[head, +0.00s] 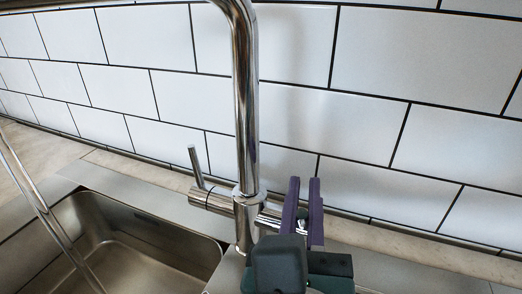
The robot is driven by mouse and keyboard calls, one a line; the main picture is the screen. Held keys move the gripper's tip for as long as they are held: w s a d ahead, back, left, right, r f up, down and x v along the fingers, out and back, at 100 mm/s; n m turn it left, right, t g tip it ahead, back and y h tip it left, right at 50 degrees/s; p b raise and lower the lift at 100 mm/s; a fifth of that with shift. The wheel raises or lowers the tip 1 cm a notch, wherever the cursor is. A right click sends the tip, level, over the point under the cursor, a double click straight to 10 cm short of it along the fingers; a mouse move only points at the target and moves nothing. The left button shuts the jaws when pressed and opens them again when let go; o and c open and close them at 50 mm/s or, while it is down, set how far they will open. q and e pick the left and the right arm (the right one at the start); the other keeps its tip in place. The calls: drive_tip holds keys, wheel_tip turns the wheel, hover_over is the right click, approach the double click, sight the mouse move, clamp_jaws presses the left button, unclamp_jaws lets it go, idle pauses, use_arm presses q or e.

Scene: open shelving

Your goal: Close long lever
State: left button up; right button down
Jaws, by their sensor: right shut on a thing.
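A chrome faucet (246,130) stands upright behind the sink, in front of the tiled wall. On its left side is a handle with a thin lever (197,167) pointing up. On its right side a chrome part (269,215) reaches to my right gripper (303,190). The gripper's two purple fingers point up, side by side, and are shut on the chrome long lever (302,225), of which only a small bit shows between them. The rest of the lever is hidden by the fingers and the dark gripper body. My left gripper is not in view.
A steel sink basin (140,250) lies at the lower left. A thin chrome tube (40,210) slants across its left side. White tiles (430,150) form the wall close behind the faucet and gripper. The counter strip (430,265) to the right is clear.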

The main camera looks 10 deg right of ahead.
drive_tip(key=shift+r+p, duration=0.15)
drive_tip(key=shift+p, duration=0.2)
drive_tip(key=w+g+p, duration=0.1)
drive_tip(key=p, duration=0.3)
drive_tip(key=w+d+g+y+p, duration=0.1)
drive_tip(key=g+p, duration=0.1)
drive_tip(key=p, duration=0.2)
drive_tip(key=m+g+y+p, duration=0.1)
drive_tip(key=g+p, duration=0.1)
drive_tip(key=p, duration=0.2)
drive_tip(key=shift+w+d+r, duration=0.3)
drive_tip(key=shift+w+d, duration=0.1)
drive_tip(key=shift+w+d+f+g+y+p, duration=0.3)
drive_tip(key=shift+f+g+y+p, duration=0.3)
drive_tip(key=shift+p, duration=0.45)
drive_tip(key=c, duration=0.9)
unclamp_jaws()
drive_tip(key=shift+w, duration=0.1)
